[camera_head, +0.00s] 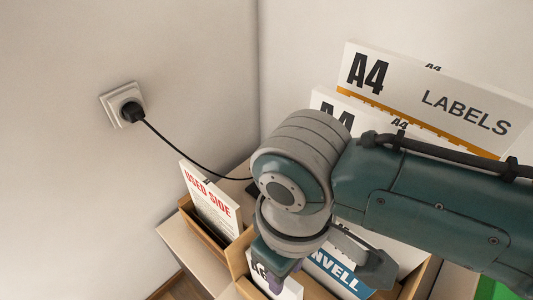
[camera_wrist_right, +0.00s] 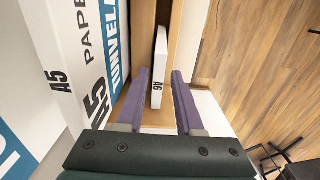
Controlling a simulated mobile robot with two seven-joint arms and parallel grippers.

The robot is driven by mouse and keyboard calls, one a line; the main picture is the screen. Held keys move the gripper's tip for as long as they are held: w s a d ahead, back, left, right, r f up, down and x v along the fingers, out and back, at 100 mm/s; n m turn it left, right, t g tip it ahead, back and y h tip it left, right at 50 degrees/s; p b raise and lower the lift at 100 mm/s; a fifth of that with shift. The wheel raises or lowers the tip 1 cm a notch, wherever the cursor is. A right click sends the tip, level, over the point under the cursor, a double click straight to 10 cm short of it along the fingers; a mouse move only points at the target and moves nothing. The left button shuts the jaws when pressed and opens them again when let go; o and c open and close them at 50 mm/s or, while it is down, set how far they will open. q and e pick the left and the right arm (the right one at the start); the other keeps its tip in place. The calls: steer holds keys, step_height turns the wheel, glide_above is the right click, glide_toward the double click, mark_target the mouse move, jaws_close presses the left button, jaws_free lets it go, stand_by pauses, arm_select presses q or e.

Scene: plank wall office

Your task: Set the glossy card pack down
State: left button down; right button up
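A slim white pack marked "A6" (camera_wrist_right: 159,68) stands on edge in a cardboard compartment in the right wrist view. No wording that names it as glossy card is readable. In the head view a white pack with a partly covered mark (camera_head: 268,277) shows below my right wrist. My right gripper (camera_wrist_right: 163,85) has its two purple fingers apart, one on each side of the A6 pack, with gaps visible between fingers and pack. In the head view the wrist hides most of the right gripper (camera_head: 284,281). My left gripper is in neither view.
A blue-labelled A5 paper pack (camera_wrist_right: 84,60) stands close left of the fingers. Large A4 labels packs (camera_head: 440,95) stand behind my arm. A "USED SIDE" pack (camera_head: 211,203) stands in a box at left. A cable runs from the wall socket (camera_head: 124,104). Wooden floor (camera_wrist_right: 250,60) lies right.

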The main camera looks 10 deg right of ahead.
steer(key=shift+o, duration=0.9)
steer(key=shift+r, duration=0.25)
step_height(320, 180, up, 12)
steer(key=f+p, duration=0.1)
steer(key=p, duration=0.2)
steer(key=s+d+r+m+t, duration=0.2)
steer(key=s+d+m, duration=0.3)
steer(key=s+d, duration=0.5)
steer(key=shift+s+d+m+t, duration=0.25)
steer(key=shift+d+t, duration=0.55)
steer(key=shift+d, duration=0.4)
